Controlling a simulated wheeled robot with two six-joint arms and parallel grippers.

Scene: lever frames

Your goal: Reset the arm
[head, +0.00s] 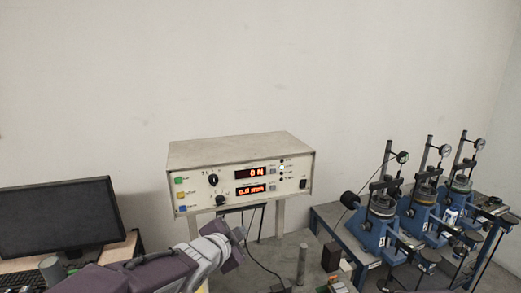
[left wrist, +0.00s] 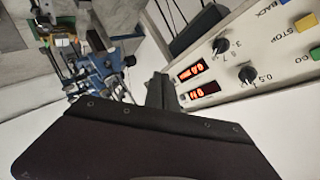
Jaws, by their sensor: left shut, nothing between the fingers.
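My left arm comes in from the bottom left in the head view. My left gripper (head: 241,234) is in front of the lower edge of the control box and is shut with nothing in it. It also shows in the left wrist view (left wrist: 160,88), dark and closed, beside the box's panel. The control box (head: 240,158) is beige, with red lit displays, black knobs and green, yellow and blue buttons. I cannot tell whether the gripper touches the box. My right gripper is not in view.
A black monitor (head: 60,217) and keyboard (head: 33,277) stand at the left. Blue lever frames (head: 377,232) with dial gauges stand on a bench at the right. The wall above is bare.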

